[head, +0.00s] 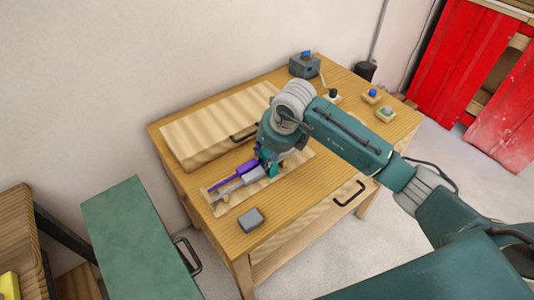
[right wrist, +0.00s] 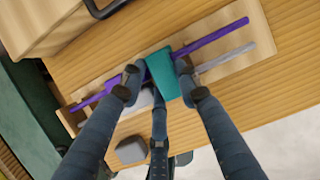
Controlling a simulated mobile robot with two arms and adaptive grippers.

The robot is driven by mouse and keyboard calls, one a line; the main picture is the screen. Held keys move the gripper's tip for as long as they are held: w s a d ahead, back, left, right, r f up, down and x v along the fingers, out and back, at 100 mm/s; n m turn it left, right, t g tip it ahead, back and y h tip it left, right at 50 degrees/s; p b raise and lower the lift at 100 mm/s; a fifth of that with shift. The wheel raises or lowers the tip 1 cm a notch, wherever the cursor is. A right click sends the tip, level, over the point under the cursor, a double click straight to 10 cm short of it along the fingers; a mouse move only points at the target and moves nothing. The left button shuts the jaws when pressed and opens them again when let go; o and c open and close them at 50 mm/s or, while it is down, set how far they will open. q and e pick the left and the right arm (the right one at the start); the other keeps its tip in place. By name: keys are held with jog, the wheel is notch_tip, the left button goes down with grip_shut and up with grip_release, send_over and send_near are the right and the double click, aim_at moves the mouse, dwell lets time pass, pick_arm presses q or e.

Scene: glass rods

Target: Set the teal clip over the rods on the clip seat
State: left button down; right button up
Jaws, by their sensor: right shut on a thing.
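My right gripper (head: 266,166) is over the wooden rod board (head: 304,154) on the table. In the right wrist view its fingers (right wrist: 158,80) are shut on the teal clip (right wrist: 162,74), which lies across the line of the rods. A purple rod (right wrist: 215,36) runs along the board and passes behind the clip and fingers. A grey rod (right wrist: 228,60) lies beside it, partly hidden by a finger. In the head view the purple rod (head: 222,180) and grey rod (head: 228,188) stick out left of the gripper. The clip seat is hidden; I cannot tell whether the clip touches the rods.
A grey block (head: 251,219) lies near the table's front left. A long wooden box with a handle (head: 222,122) stands behind the board. A grey box (head: 304,66) and small pads with coloured knobs (head: 386,113) are at the back right.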

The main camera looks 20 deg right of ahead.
jog(key=shift+f, duration=0.15)
jog(key=o, duration=0.9)
jog(key=shift+o, duration=0.2)
jog(key=shift+p+v, duration=1.85)
jog(key=shift+v, duration=1)
jog(key=p+v, duration=0.3)
jog(key=v, duration=0.2)
